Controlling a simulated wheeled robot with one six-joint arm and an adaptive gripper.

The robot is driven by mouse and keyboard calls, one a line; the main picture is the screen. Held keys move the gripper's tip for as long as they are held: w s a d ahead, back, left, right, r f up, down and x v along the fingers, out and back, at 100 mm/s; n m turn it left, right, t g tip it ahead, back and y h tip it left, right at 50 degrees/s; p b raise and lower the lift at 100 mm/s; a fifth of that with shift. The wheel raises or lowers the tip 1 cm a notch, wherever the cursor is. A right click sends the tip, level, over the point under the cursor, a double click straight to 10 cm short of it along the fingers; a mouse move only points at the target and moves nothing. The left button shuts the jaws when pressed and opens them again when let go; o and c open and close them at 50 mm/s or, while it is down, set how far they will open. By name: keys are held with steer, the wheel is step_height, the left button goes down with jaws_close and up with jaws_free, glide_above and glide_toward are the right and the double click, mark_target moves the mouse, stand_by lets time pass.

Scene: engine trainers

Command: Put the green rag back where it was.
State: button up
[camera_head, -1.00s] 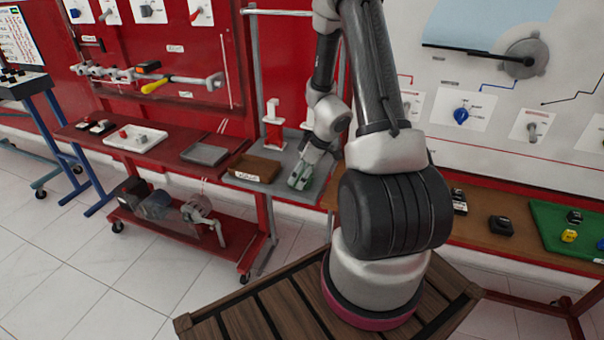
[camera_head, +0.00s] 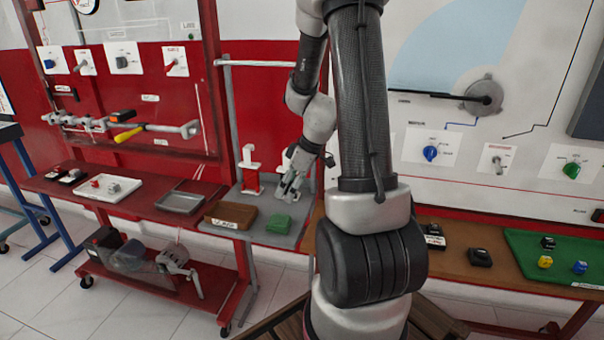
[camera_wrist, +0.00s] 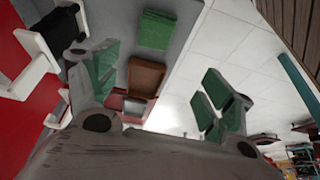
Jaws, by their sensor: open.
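The green rag (camera_head: 279,223) lies as a small folded block on a grey shelf top (camera_head: 262,236), just right of a brown box with a white label (camera_head: 232,216). My gripper (camera_head: 288,191) is open and empty, above and behind the rag and apart from it. In the wrist view the rag (camera_wrist: 158,31) lies beyond my spread fingers (camera_wrist: 160,68), whose pads are green. The brown box also shows in the wrist view (camera_wrist: 146,77).
A white and red fixture (camera_head: 249,170) stands behind the brown box, left of my gripper. A grey tray (camera_head: 182,202) and a white tray (camera_head: 108,188) lie on the red bench to the left. A green mat (camera_head: 530,255) with small parts lies at right.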

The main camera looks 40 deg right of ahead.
steer(key=s+a+r+m, duration=0.1)
steer(key=s+a+r, duration=0.3)
steer(key=r, duration=0.3)
steer(key=s+a+r+m, duration=0.2)
steer(key=s+a+r, duration=0.15)
steer(key=r, duration=0.45)
steer(key=s+r+m+h, duration=0.2)
steer(key=s+r+m, duration=0.2)
steer(key=s, duration=0.7)
steer(key=shift+s+d+r+t+h, duration=0.15)
steer(key=shift+s+r+t+h, duration=0.2)
steer(key=shift+r, duration=0.5)
